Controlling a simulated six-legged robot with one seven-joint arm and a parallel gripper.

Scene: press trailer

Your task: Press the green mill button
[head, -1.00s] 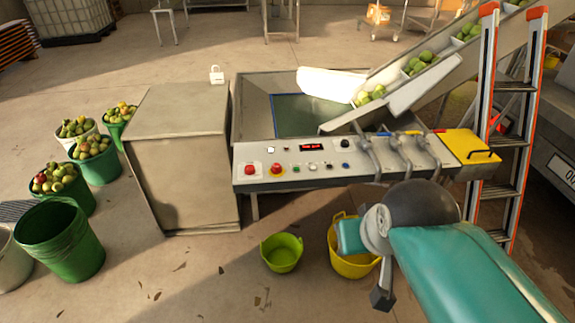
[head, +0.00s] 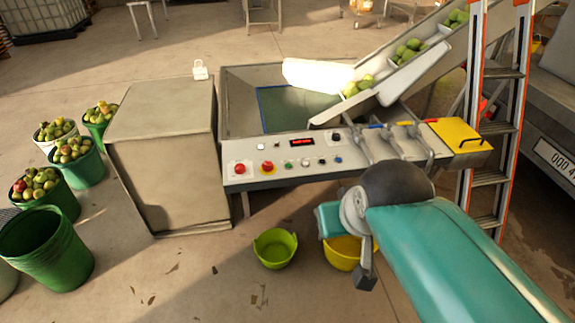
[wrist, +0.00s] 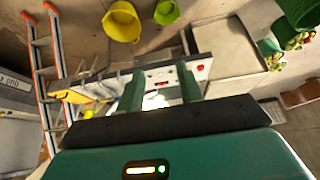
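The green mill button (head: 291,165) is a small round button on the front of the pale control panel (head: 435,152) in the head view. My gripper's fingers are not clear in the head view; my arm reaches in from the lower right. In the wrist view my gripper (wrist: 160,68) is open, with two teal fingers apart and nothing between them. The panel lies beyond the fingers, seen inverted. I cannot make out the green button there.
A grey cabinet (head: 160,150) stands left of the panel. A lime tub (head: 275,248) and a partly hidden yellow bucket (head: 342,252) are on the floor below. A ladder (head: 489,178) stands at right. Fruit buckets (head: 80,160) line the left. Lever handles (head: 389,143) project from the panel's right part.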

